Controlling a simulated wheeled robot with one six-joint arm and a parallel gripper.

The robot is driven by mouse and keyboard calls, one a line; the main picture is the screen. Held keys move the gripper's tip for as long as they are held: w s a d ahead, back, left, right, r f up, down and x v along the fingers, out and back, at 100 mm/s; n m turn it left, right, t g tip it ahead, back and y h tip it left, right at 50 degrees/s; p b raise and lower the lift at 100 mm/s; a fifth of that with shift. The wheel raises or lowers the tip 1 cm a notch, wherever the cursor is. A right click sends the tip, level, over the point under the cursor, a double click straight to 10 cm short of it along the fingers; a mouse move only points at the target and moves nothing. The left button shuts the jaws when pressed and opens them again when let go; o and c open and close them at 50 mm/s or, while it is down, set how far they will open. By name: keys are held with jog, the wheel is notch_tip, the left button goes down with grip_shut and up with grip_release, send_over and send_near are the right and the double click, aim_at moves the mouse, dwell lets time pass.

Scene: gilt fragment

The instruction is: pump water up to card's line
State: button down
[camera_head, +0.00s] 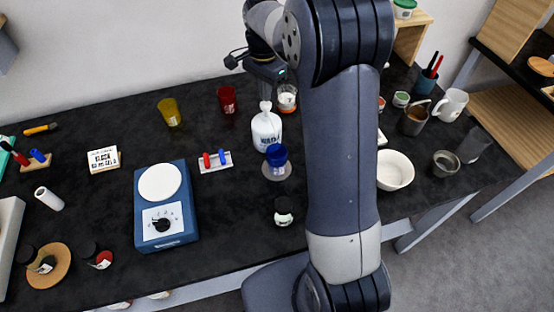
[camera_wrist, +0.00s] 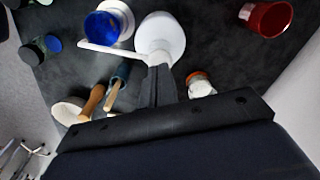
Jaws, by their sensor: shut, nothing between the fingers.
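The white pump bottle (camera_head: 266,130) stands upright at the middle of the dark table, with lettering that looks like "WATER". A blue cup (camera_head: 277,155) sits on a pale round disc just in front of it; the wrist view shows the bottle (camera_wrist: 165,32) and the blue cup (camera_wrist: 101,27), with the white spout (camera_wrist: 105,52) reaching toward the cup. The water level is not visible. My gripper (camera_wrist: 160,72) is shut and empty, close over the pump head; contact cannot be told. A white card (camera_head: 104,158) stands at the left, its print too small to read.
A red cup (camera_head: 227,99) and a yellow cup (camera_head: 170,112) stand behind. A small rack with red and blue pieces (camera_head: 216,161) is left of the bottle, a blue scale (camera_head: 166,207) farther left. A white bowl (camera_head: 395,170) stands right of my arm.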

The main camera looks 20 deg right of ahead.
aim_at(266, 104)
jog(key=shift+f, duration=0.15)
jog(key=shift+f+b, duration=0.85)
jog(key=shift+f, duration=0.55)
jog(key=shift+r, duration=0.2)
jog(key=shift+r+p, duration=1.3)
jog(key=shift+r, duration=0.1)
jog(key=shift+f, duration=0.15)
